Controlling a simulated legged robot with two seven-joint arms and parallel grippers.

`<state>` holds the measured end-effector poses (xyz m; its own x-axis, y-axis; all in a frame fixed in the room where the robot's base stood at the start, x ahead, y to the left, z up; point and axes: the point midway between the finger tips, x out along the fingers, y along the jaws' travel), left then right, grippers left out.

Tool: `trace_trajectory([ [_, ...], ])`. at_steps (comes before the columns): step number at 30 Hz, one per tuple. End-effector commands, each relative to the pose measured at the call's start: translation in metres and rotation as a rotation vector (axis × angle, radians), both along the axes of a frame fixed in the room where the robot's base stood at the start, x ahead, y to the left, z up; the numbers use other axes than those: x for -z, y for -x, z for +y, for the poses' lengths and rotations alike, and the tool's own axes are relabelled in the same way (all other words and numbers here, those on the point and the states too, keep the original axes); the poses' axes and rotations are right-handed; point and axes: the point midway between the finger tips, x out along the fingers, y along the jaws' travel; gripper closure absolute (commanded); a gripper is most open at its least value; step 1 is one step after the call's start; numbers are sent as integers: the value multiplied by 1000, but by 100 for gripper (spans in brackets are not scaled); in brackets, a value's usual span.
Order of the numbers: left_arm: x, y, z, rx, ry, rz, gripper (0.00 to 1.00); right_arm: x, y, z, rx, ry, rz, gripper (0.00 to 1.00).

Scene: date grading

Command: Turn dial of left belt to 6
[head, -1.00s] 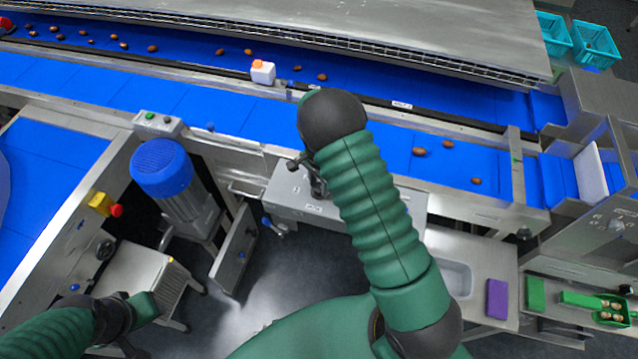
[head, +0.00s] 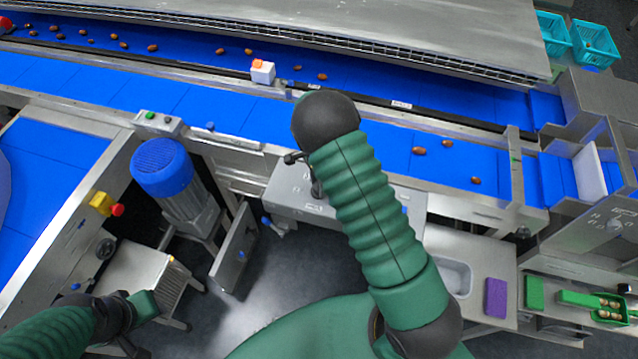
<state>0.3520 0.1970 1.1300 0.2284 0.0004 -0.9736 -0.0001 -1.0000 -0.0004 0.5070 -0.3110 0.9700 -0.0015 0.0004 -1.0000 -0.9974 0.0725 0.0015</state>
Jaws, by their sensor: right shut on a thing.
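My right gripper (head: 303,161) is at the back of the steel control box (head: 285,196) below the long blue belt. It is shut on a small dark knob there, which looks like a dial. The gripper and my forearm cover most of it, so its pointer and numbers cannot be read. Another round dark dial (head: 105,248) sits on the side frame of the angled left belt (head: 55,150), with nothing touching it. My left gripper (head: 144,304) is low at the left, apart from that dial; its jaws cannot be made out.
A white block with an orange top (head: 262,72) stands by the long belt. Dates lie on the belts. A purple block (head: 496,297) lies at the right.

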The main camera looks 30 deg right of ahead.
Motion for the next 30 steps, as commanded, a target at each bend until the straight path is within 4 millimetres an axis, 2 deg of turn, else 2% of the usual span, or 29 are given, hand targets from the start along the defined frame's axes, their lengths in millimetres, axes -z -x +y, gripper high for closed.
trace_trajectory([
  [1, -1, 0, 0, 0, 0, 0, 64, -4, -6, -2, 2, 5, -16, 63],
  [6, 0, 0, 0, 0, 0, 0, 64, -3, -4, -1, 1, 4, -11, 43],
  [14, 0, 0, 0, 0, 0, 0, 64, -1, -1, -1, 0, 1, -5, 43],
  [17, 2, 0, 0, 0, 0, 0, 64, -7, -2, 0, -1, 1, -6, 43],
  [20, 6, 0, 0, 0, 0, 0, 64, -22, -3, 0, 0, 2, -9, 43],
  [22, 9, 0, 0, 0, 0, 0, 64, -40, -3, 0, -1, 2, -10, 43],
  [30, 22, 0, 0, 0, 0, 0, 64, -119, -4, -1, -1, 2, -11, 43],
])
